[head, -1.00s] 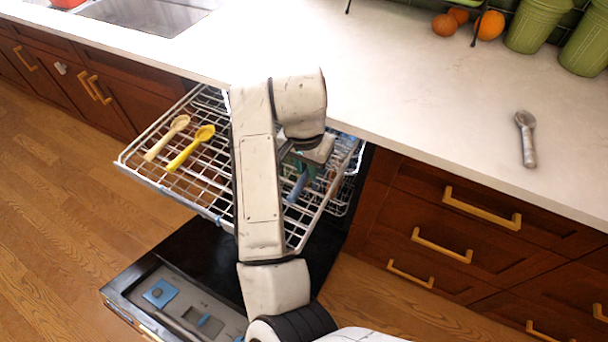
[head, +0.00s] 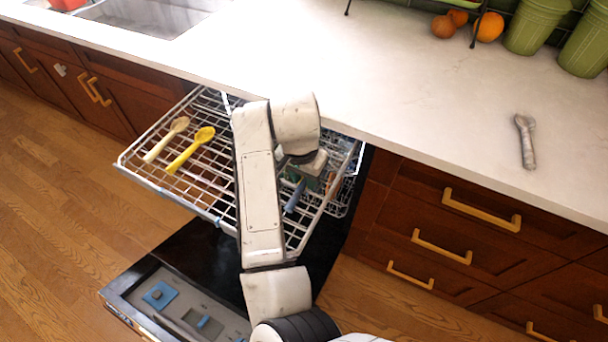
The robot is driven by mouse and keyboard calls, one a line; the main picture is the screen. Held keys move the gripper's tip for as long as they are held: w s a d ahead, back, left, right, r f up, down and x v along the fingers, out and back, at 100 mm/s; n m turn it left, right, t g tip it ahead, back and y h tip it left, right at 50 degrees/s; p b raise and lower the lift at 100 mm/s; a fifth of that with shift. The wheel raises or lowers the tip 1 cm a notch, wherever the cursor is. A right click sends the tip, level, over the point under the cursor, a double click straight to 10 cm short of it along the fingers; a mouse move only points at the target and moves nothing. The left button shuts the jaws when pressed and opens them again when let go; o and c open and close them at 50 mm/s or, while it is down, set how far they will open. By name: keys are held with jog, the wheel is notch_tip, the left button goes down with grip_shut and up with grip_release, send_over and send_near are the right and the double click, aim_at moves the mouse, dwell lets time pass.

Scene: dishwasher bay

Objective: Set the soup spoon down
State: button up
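My gripper (head: 304,180) is over the right part of the pulled-out dishwasher rack (head: 136,168), partly hidden by my own arm. A blue elongated piece (head: 294,196) shows just below it; I cannot tell whether it is a gripper finger or a held handle. A yellow spoon (head: 190,150) and a pale beige spoon (head: 166,139) lie side by side in the left part of the rack. No spoon is clearly recognisable as the soup spoon. Whether my fingers are open or shut is hidden.
A grey metal scoop (head: 526,141) lies on the white counter (head: 420,110) at the right. Oranges (head: 488,26) and green canisters (head: 535,25) stand at the back. The dishwasher door (head: 190,290) is folded down below the rack. The middle of the counter is clear.

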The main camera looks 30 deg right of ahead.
aim_at(301, 186)
jog(key=shift+o, duration=1.2)
jog(key=shift+r, duration=0.15)
notch_tip(301, 186, up, 12)
jog(key=a, duration=0.1)
jog(key=shift+s+a+p, duration=0.15)
jog(key=shift+s+p, duration=0.3)
